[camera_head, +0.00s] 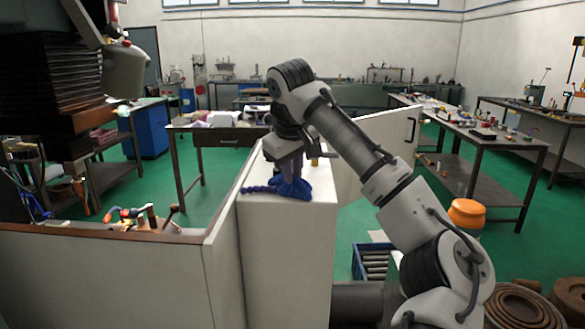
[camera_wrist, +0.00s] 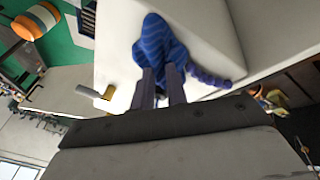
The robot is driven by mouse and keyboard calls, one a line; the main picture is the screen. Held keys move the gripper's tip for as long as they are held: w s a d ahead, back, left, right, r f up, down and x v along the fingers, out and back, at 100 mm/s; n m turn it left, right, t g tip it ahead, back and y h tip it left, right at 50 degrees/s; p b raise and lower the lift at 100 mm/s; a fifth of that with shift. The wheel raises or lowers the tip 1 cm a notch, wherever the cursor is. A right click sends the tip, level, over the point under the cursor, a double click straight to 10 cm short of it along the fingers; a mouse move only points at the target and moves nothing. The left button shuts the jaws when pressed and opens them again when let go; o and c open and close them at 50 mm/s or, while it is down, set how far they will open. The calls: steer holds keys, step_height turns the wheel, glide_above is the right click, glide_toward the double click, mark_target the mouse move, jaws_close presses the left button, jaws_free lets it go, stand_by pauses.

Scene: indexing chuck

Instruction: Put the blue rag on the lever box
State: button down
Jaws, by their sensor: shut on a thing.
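The blue rag (camera_head: 292,189) is bunched at the top of a white cabinet (camera_head: 290,222), with a twisted end trailing left. My gripper (camera_head: 287,172) points down over it and is shut on it. In the wrist view, the rag (camera_wrist: 160,42) is between and beyond the fingertips (camera_wrist: 161,74). It appears to touch the cabinet top, though the contact under it is hidden. Several levers with coloured handles (camera_head: 148,216) stand to the left, behind a white panel. The body they stand on is mostly hidden, so I cannot tell the lever box's full shape.
A small yellow-brown object (camera_head: 314,162) stands on the cabinet beside my gripper. An open cabinet door (camera_head: 380,150) is behind my arm. The cabinet's front top is clear.

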steer(key=shift+f, duration=0.1)
steer(key=c, duration=1.4)
jaws_free()
steer(key=b+v, duration=0.2)
steer(key=v, duration=1)
